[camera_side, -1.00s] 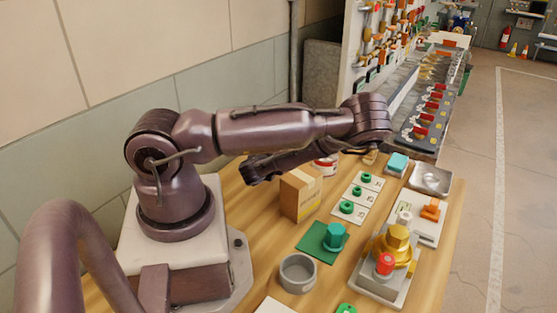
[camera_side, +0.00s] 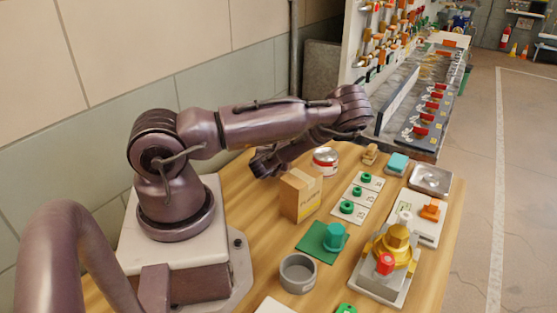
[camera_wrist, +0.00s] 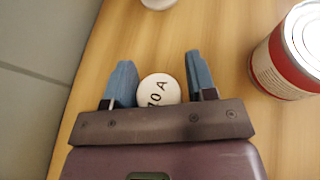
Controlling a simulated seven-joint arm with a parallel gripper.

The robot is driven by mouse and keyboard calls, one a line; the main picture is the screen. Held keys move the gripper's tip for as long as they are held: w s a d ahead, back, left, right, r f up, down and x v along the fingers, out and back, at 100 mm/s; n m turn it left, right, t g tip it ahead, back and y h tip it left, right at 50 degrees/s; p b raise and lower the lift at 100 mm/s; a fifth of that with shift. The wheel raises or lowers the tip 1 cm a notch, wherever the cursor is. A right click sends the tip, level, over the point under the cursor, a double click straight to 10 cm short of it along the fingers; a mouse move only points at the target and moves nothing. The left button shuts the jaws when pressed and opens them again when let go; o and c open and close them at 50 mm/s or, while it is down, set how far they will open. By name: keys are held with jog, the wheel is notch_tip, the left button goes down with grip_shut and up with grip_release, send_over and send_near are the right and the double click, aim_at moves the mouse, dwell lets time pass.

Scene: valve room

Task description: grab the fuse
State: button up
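The fuse is a white disc (camera_wrist: 158,90) marked "10A", seen in the wrist view between the two blue-padded fingers of my gripper (camera_wrist: 161,82). The fingers stand apart, with a narrow gap at the right finger; the left finger is very close to the disc's edge. I cannot tell how far below the fingertips the fuse lies. In the side view my gripper (camera_side: 262,165) is low over the far part of the wooden table, behind the cardboard box, and the fuse is hidden there.
A red and white can (camera_wrist: 290,55) stands right of the gripper; it also shows in the side view (camera_side: 325,161). The cardboard box (camera_side: 300,193) is near the arm. Another white round thing (camera_wrist: 158,3) is at the wrist view's top edge. A grey wall (camera_wrist: 35,75) is left.

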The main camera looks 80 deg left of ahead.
jog(key=c, duration=0.7)
